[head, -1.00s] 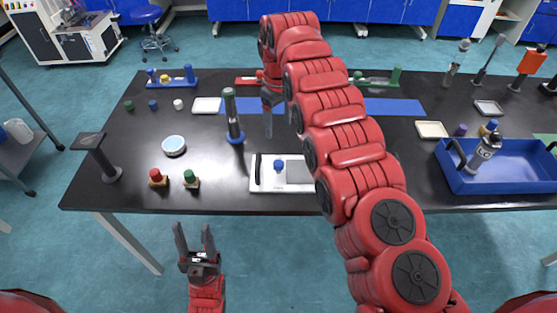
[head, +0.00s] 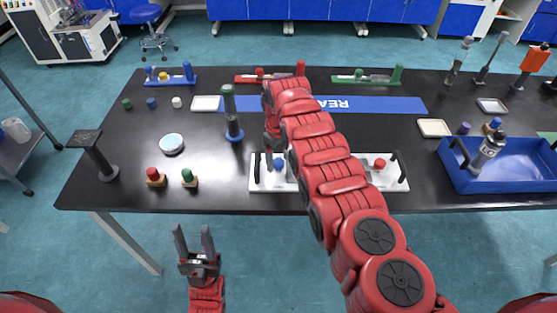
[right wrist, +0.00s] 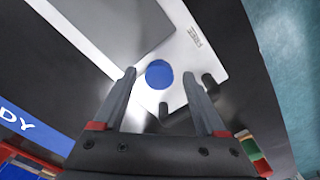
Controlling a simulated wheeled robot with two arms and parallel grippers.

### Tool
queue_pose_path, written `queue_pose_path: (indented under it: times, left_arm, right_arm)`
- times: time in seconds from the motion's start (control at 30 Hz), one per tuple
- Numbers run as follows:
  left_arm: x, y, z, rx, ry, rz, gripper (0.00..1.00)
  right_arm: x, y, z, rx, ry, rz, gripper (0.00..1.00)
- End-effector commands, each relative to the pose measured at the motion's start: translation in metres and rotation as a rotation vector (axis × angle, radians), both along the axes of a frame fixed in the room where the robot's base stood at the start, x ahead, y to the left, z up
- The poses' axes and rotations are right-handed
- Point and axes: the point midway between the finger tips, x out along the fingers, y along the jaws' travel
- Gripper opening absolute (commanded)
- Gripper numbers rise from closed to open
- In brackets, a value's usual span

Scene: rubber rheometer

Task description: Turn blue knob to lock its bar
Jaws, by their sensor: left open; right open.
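The blue knob (head: 279,163) stands on the left part of a white panel (head: 270,184) near the table's front edge. A dark bar handle (head: 257,168) stands left of the knob. In the right wrist view the blue knob (right wrist: 159,74) lies between and just beyond my open right fingertips (right wrist: 160,78), with the dark bar (right wrist: 208,86) near the right finger. In the head view my right gripper (head: 272,147) is close to the knob, partly hidden by its arm. I cannot tell if it touches. My left gripper (head: 193,240) is open and empty, in front of the table.
A red knob (head: 380,163) is on the panel's right part. A dark green-topped post (head: 230,112) stands behind left. Red (head: 154,177) and green (head: 189,178) buttons sit left of the panel. A blue tray (head: 500,180) is at the right.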

Motion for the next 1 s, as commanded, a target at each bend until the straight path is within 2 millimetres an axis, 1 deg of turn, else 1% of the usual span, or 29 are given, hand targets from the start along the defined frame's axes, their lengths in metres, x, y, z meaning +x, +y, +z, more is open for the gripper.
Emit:
queue_pose_path:
  times: [0.23,0.27,0.3,0.47,0.6,0.67,1.0]
  left_arm:
    - [0.0,0.0,-0.0004,0.0,0.0,0.0,0.5]
    - [0.0,0.0,-0.0004,0.0,0.0,0.0,0.5]
    - [-0.0001,0.0,-0.0004,0.0,0.0,0.0,0.5]
    - [-0.0001,0.0,-0.0004,0.0,-0.001,0.0,0.5]
    - [0.0,0.0,-0.0005,0.0,0.0,0.0,0.5]
    - [0.0,0.0,-0.0005,0.0,0.0,0.0,0.5]
    - [-0.0001,0.0,-0.0015,0.0,-0.001,0.0,0.5]
  right_arm:
    - [0.0004,-0.0003,-0.0008,0.0,-0.001,-0.001,0.74]
    - [0.0004,-0.0003,-0.0007,0.0,-0.001,-0.001,0.7]
    - [0.0004,-0.0003,-0.0007,0.0,-0.001,-0.001,0.63]
    - [0.0006,-0.0003,-0.0005,0.0,-0.001,-0.001,0.34]
    - [0.0006,-0.0003,-0.0005,0.0,-0.001,-0.001,0.09]
    - [0.0006,-0.0001,-0.0005,0.001,-0.002,-0.001,0.0]
    - [0.0007,0.0,-0.0008,0.001,-0.002,-0.032,0.0]
